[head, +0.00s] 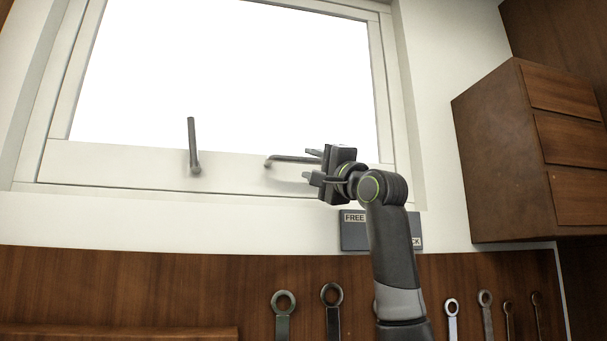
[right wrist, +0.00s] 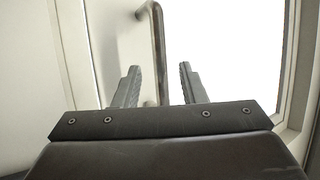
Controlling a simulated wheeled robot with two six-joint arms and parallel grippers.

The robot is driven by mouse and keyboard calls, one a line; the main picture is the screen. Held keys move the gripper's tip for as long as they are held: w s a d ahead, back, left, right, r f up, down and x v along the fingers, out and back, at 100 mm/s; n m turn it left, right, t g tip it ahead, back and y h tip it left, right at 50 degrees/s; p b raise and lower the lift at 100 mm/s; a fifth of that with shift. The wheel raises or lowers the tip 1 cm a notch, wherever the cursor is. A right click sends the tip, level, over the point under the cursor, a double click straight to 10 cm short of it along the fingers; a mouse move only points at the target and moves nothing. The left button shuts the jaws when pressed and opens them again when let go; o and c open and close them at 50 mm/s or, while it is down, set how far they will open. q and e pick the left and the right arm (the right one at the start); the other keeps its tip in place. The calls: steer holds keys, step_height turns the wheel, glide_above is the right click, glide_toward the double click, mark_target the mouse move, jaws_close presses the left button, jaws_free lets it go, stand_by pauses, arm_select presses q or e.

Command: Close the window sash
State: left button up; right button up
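The window sash (head: 120,165) is a white frame around a bright pane, with a thin dark line along its lower edge. I cannot tell how far it stands from its frame. Its lower rail carries a grey left handle (head: 193,145) standing upright and a right handle (head: 290,160) lying sideways. My right gripper (head: 314,166) is at the free end of the right handle with its fingers apart. In the right wrist view, the right handle (right wrist: 158,45) runs between the two open fingers (right wrist: 159,70), with gaps visible. My left gripper is out of view.
A grey sign (head: 353,231) is below the window, partly hidden by my right arm. Several wrenches (head: 283,303) hang on the wooden panel below. A wooden drawer cabinet (head: 500,150) juts out at the right.

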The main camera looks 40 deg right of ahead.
steer(key=b+v, duration=0.7)
steer(key=v, duration=0.5)
steer(key=shift+f, duration=0.1)
